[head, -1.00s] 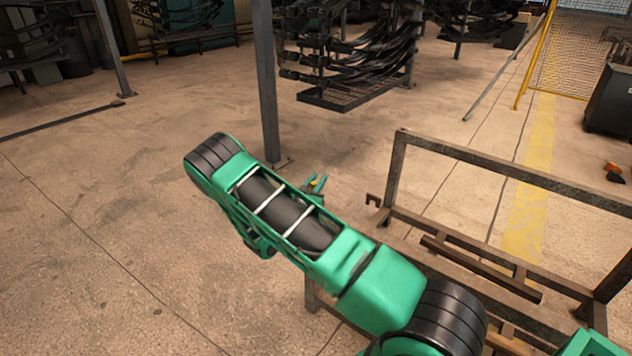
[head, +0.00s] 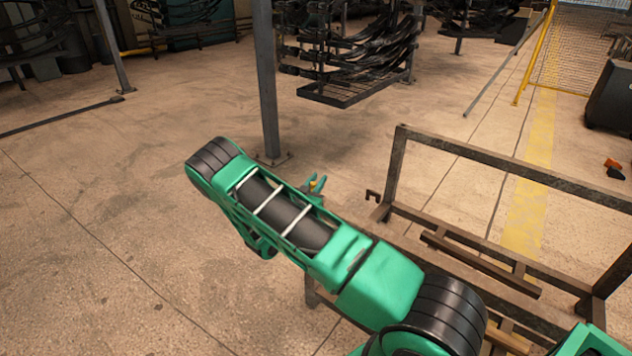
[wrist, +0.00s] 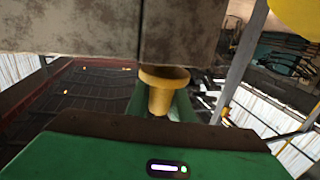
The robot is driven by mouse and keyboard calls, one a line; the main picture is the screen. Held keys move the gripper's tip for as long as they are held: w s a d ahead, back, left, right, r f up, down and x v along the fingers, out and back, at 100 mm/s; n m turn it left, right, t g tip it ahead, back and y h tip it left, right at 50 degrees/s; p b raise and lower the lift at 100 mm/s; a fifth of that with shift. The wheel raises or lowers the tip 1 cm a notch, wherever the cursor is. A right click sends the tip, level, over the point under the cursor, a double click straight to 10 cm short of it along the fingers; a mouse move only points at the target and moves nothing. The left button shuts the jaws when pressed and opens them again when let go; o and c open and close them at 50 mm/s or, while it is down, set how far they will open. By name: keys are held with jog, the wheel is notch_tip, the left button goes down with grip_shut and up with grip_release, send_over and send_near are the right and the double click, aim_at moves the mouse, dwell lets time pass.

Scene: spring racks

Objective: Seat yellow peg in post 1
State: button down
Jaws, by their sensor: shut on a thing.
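The yellow peg (wrist: 160,96) shows near the middle of the wrist view as a flared, cup-like piece with a wide rim and narrower body. My gripper (wrist: 178,106) is shut on it, with green finger parts around and behind it. In the head view my gripper (head: 316,184) is small, beyond my green arm, with a bit of yellow between its fingers. A large grey, worn surface with a vertical seam fills the upper left of the wrist view, close to the peg's rim. I cannot tell which thing is post 1.
A rusty steel frame (head: 395,170) stands right of my gripper, with a small hook on its left side. A grey column (head: 267,90) rises behind my gripper. Spring racks (head: 350,60) stand farther back. A yellow rounded thing (wrist: 296,14) fills the wrist view's upper right corner.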

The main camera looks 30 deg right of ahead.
jog(key=shift+f, duration=0.45)
jog(key=c, duration=1.5)
grip_release()
jog(key=shift+o, duration=0.2)
jog(key=shift+f, duration=0.1)
jog(key=v, duration=1)
jog(key=shift+s+a, duration=0.2)
jog(key=shift+a, duration=0.1)
